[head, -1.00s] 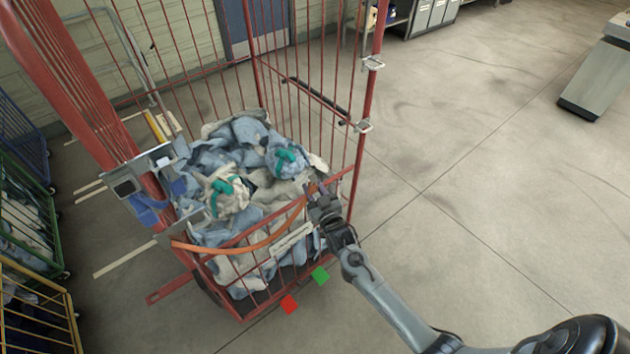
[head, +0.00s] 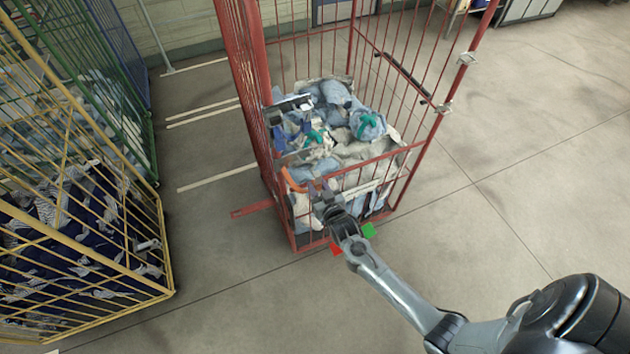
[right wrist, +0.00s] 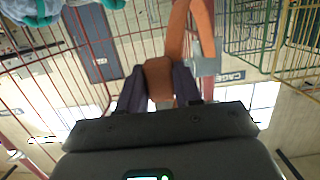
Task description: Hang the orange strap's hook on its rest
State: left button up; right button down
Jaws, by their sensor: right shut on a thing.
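The orange strap (head: 292,181) hangs at the front left of the red cage trolley (head: 263,150), bent in a short curve from the left post to my right gripper. My right gripper (head: 318,190) is at the cage's front, near the left post, shut on the strap. In the right wrist view the strap (right wrist: 190,30) runs up from between the dark fingers (right wrist: 159,85), which pinch its orange end. The hook's shape and its rest cannot be made out. My left gripper is not in view.
The red cage holds blue and white cloth bundles (head: 335,92), some with teal ties (head: 366,126). A yellow cage (head: 165,255) with dark patterned cloth stands at left, with green and blue cages behind. Bare floor (head: 540,190) lies to the right.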

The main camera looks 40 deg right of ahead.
jog(key=shift+s+d+r, duration=0.1)
jog(key=shift+r, duration=0.2)
jog(key=shift+f+g, duration=0.15)
jog(key=shift+g, duration=0.15)
jog(key=shift+p, duration=0.3)
jog(key=shift+w+b, duration=0.35)
jog(key=shift+w, duration=0.05)
jog(key=shift+r+b+x, duration=0.2)
jog(key=shift+b+x, duration=0.15)
jog(key=shift+x, duration=0.5)
jog(key=shift+r+b+x, duration=0.2)
jog(key=shift+b+x, duration=0.15)
jog(key=shift+x, duration=0.55)
jog(key=shift+w, duration=0.1)
